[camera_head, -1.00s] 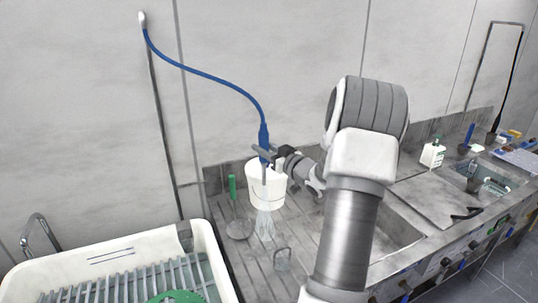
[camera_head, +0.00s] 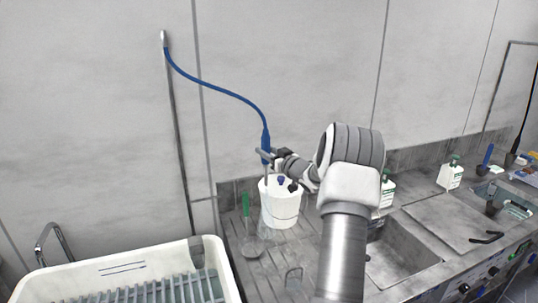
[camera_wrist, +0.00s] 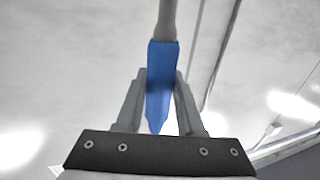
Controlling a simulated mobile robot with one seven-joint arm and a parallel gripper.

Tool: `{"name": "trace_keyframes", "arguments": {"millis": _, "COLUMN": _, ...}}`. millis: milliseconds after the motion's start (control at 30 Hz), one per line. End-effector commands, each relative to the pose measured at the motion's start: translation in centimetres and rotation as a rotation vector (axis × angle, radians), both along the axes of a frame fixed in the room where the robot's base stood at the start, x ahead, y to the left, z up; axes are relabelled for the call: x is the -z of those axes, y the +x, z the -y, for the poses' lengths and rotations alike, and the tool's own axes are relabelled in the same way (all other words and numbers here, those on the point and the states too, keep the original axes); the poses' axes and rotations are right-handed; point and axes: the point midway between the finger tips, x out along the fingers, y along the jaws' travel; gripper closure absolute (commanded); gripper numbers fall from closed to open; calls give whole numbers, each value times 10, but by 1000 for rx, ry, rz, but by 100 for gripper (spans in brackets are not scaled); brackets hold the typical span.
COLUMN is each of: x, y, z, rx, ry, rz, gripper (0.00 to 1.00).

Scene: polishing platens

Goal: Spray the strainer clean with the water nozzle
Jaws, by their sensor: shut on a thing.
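The strainer (camera_head: 252,247) has a green handle and a round grey mesh head. It lies on the grey drainboard, left of a white bucket, in the head view. My gripper (camera_head: 268,156) is shut on the blue water nozzle (camera_head: 265,137) and holds it upright above the bucket's left side, to the right of the strainer's handle. In the wrist view the nozzle (camera_wrist: 160,65) sits between the two fingers. A blue hose (camera_head: 215,85) runs from it to the wall. Faint pale streaks show below the nozzle; I cannot tell whether they reach the strainer.
The white bucket (camera_head: 280,208) stands right of the strainer with tool handles inside. A small wire-like metal item (camera_head: 293,275) lies in front. A white rack bin (camera_head: 125,262) stands at left. A sink (camera_head: 400,255) and white bottles (camera_head: 450,175) are at right.

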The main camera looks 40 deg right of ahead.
Motion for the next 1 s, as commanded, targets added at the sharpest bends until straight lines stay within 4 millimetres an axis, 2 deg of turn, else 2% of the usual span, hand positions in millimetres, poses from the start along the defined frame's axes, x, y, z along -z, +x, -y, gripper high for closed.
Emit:
{"name": "trace_keyframes", "arguments": {"millis": 367, "x": 0, "y": 3, "z": -4, "rx": -1, "ry": 0, "rz": 1, "gripper": 100}}
{"name": "trace_keyframes", "arguments": {"millis": 1000, "x": 2, "y": 26, "z": -78, "rx": -3, "ry": -2, "rz": 2, "gripper": 100}}
